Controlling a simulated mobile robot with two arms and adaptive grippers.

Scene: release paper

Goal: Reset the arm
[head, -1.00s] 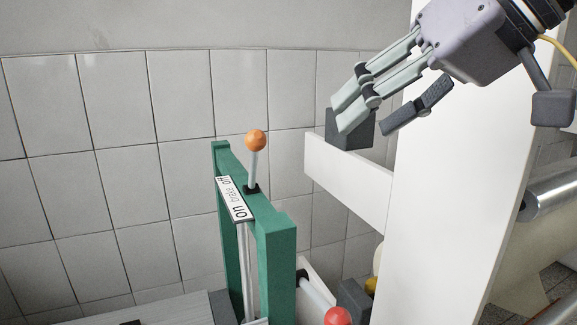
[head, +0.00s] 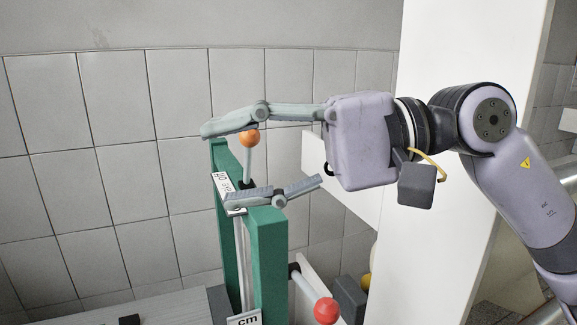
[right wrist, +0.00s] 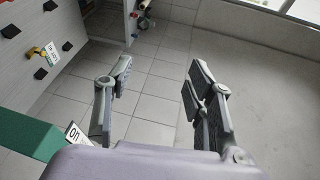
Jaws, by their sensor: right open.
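My right gripper (head: 238,163) is open in the head view, with its fingers pointing left. Its upper finger passes just above the orange ball knob (head: 250,139), and its lower finger is in front of the green frame (head: 268,250). The knob and its thin rod appear between the fingers; I cannot tell whether they touch. In the right wrist view my right gripper (right wrist: 160,88) has wide-spread fingers with tiled floor between them. The green frame (right wrist: 28,134) and label (right wrist: 75,134) show at lower left there; the knob is not visible. My left gripper is not in view.
A white upright panel (head: 408,262) stands behind my right arm. A red ball handle (head: 326,310) is at the bottom, right of the green frame. A "cm" label (head: 245,318) is at the frame's foot. Tiled wall (head: 110,190) fills the left.

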